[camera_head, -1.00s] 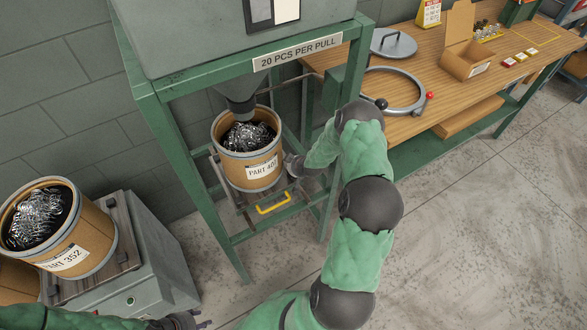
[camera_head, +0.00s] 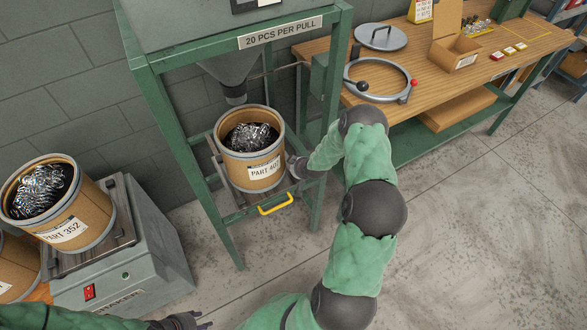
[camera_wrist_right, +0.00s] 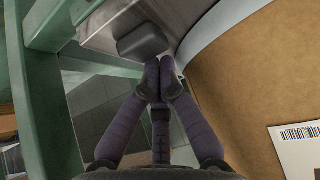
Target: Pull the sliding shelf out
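The sliding shelf (camera_head: 238,199) with its yellow handle (camera_head: 276,204) sits low in the green stand (camera_head: 334,80). A brown drum (camera_head: 250,167) marked PART 40-something stands upright on it, full of metal springs, under the grey funnel (camera_head: 227,76). My right gripper (camera_head: 296,167) is at the drum's right side, apart from the yellow handle. In the right wrist view its fingertips (camera_wrist_right: 164,77) meet beside the drum wall, just below a grey block (camera_wrist_right: 143,40); nothing shows between them. My left gripper (camera_head: 208,319) looks open and empty at the bottom edge.
Another spring-filled drum (camera_head: 60,206), marked PART 352, stands tilted in the picture on a grey machine (camera_head: 130,275) at the left. A wooden bench (camera_head: 440,75) with a lid, clamp ring and boxes is at the right. The floor in front is clear.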

